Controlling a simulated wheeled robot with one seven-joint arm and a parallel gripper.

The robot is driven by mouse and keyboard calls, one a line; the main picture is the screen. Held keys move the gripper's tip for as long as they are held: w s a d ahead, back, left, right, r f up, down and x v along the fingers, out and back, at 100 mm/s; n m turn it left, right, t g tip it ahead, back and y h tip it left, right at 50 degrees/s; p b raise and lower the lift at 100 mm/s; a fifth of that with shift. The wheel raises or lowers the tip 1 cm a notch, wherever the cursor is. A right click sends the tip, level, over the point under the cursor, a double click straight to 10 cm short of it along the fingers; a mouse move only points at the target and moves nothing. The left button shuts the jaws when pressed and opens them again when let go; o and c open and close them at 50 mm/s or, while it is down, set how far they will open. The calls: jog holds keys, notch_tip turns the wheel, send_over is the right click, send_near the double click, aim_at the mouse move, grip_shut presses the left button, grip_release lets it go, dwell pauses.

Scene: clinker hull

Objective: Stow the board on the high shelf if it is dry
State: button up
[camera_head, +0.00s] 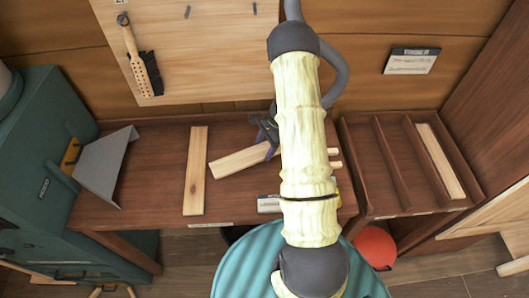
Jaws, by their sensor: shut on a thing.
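My gripper (270,146) is dark and partly hidden behind my pale arm, over the middle of the bench. It is shut on a light wooden board (236,162), which lies at a slant. The board's left end shows; its right part passes behind my arm. I cannot tell whether the board touches the bench or is held just above it. Its visible face is pale, and I cannot tell from this view whether it is wet or dry. Another pale board (196,171) lies lengthwise on the bench to the left. No high shelf can be made out.
The brown bench (162,165) has bare room at left. A slotted rack (397,160) at right holds a pale board (440,161). A teal machine (45,150) with a grey sloping plate (103,163) stands at left. A brush (143,65) hangs on the wall panel. A red ball-like object (375,246) is below.

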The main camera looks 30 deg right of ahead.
aim_at(267, 148)
jog(key=shift+f+p, duration=0.4)
jog(key=shift+f, duration=1.55)
jog(key=shift+f, duration=0.15)
jog(key=o, duration=1.1)
jog(key=b+v, duration=0.2)
jog(key=v, duration=1)
jog(key=shift+b, duration=0.3)
